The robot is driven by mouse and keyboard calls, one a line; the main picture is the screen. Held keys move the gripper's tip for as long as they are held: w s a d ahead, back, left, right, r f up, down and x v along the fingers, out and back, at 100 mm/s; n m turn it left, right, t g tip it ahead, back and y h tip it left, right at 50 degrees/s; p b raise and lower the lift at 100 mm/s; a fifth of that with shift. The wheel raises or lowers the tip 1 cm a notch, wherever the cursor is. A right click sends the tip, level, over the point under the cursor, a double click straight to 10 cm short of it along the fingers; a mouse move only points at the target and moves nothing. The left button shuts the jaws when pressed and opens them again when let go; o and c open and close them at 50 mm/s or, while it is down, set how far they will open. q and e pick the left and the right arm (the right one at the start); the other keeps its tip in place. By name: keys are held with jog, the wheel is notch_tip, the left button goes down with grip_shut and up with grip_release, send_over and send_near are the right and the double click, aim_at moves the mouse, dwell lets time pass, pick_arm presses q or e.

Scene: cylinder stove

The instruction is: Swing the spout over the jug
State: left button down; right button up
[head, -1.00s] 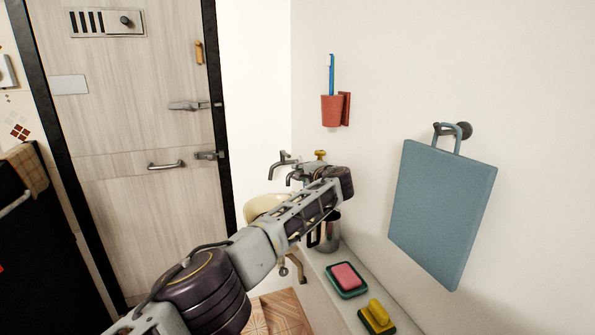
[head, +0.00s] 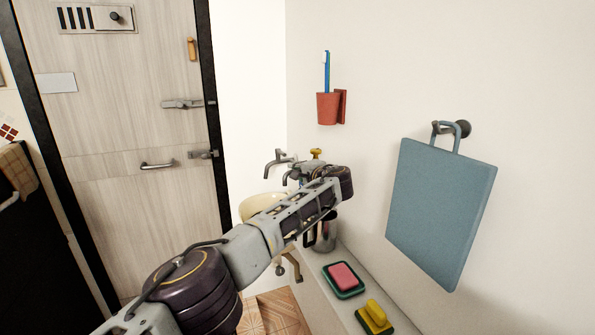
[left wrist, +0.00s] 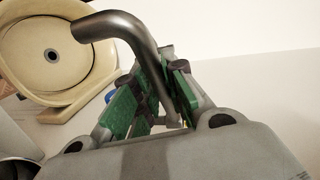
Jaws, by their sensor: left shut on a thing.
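The spout (left wrist: 122,26) is a curved grey metal pipe. In the left wrist view its open end appears over the edge of the cream basin (left wrist: 18,78). My left gripper (left wrist: 163,80), with green pads, is shut on the pipe's lower straight part. In the head view, hooked metal pipes (head: 274,162) show at the wall above the basin, and my arm hides most of the grip. The metal jug (head: 328,231) with a dark handle stands on the ledge behind my left forearm, partly hidden. My right gripper is in neither view.
A blue board (head: 440,215) hangs on the right wall, and a red cup (head: 328,108) is above. A yellow knob (head: 316,153) is by the pipes.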

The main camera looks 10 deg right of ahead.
pick_arm(q)
jog(key=c, duration=1.5)
grip_release()
jog(key=shift+s+d+r, duration=0.15)
jog(key=shift+s+d, duration=0.1)
jog(key=shift+s, duration=0.05)
jog(key=shift+o, duration=0.2)
jog(key=shift+w+a, duration=0.15)
jog(key=shift+s+d, duration=0.2)
jog(key=shift+s, duration=0.2)
jog(key=v, duration=0.6)
jog(key=shift+s, duration=0.35)
jog(key=shift+d, duration=0.1)
